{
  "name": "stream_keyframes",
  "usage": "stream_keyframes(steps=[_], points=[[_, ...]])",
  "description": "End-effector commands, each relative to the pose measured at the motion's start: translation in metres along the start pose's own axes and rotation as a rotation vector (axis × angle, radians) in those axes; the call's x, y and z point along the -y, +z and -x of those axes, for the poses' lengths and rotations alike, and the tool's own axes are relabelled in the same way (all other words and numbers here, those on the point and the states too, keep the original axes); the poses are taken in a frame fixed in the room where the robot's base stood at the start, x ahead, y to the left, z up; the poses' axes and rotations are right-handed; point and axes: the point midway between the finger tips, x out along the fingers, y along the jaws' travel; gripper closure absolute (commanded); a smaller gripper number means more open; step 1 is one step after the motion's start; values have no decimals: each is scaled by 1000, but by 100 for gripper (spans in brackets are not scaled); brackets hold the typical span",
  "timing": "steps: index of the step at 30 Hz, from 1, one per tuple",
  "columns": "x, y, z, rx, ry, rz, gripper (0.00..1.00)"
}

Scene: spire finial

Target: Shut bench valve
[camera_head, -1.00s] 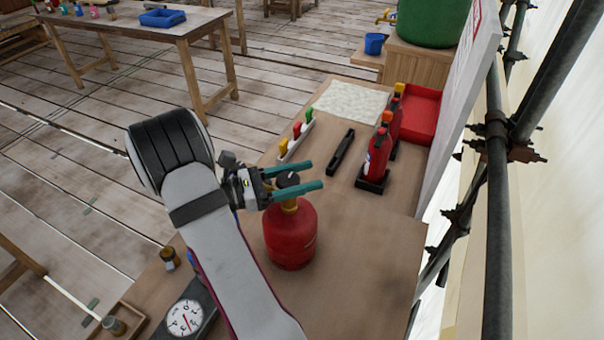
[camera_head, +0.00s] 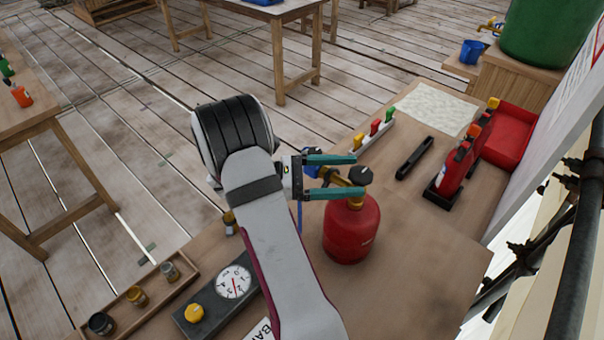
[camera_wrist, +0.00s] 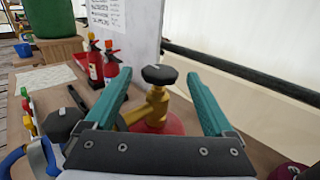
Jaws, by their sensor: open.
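A red gas bottle (camera_head: 351,232) stands upright on the wooden bench, with a brass valve on top and a black valve knob (camera_head: 360,175). My gripper (camera_head: 345,176) is beside the valve, its two teal fingers open and pointing right. In the wrist view the black knob (camera_wrist: 159,74) and its brass stem (camera_wrist: 157,103) show between the open fingers of my gripper (camera_wrist: 160,100), slightly beyond them. The fingers do not appear to touch the knob. The bottle's red top shows below, partly hidden by the gripper body.
A gauge box (camera_head: 212,300) with a yellow knob and a tray of small jars (camera_head: 141,300) are at the front left. Fire extinguishers (camera_head: 457,165), a black bar (camera_head: 414,158), a red bin (camera_head: 505,135) and a pale cloth (camera_head: 437,106) lie behind. The bench right of the bottle is clear.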

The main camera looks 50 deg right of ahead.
Motion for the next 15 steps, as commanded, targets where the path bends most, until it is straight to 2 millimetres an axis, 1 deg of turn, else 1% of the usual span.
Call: stream_keyframes(steps=[1,3,6,9,12,15], points=[[-1,0,14,0,5,-2,12],[-1,0,35,-1,5,-3,12],[-1,-1,60,-1,3,-2,12],[0,0,80,-1,2,-1,12],[0,0,92,0,1,-1,12],[0,0,96,-1,-1,-1,12]])
